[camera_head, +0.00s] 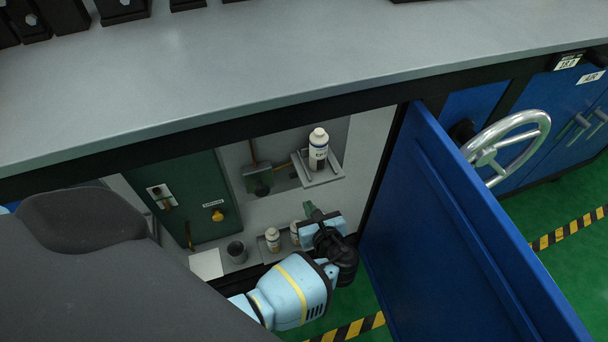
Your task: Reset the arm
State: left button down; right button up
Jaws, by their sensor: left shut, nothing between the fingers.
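My left arm (290,292), light blue with a yellow stripe, comes in from the lower left. Its black wrist sits in front of the open cabinet, and my left gripper (311,211) points up and inward. The gripper is shut with nothing held, though its fingers are small here. It is below a shelf (322,178) carrying an upright white and dark bottle (318,150), apart from it. My right gripper is out of view.
White bottles (273,239) and a dark cup (237,251) stand low in the cabinet. A green panel (190,195) is left. The grey countertop (240,60) overhangs the opening.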

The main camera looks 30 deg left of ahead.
pick_arm(q)
jog(key=shift+v, duration=0.85)
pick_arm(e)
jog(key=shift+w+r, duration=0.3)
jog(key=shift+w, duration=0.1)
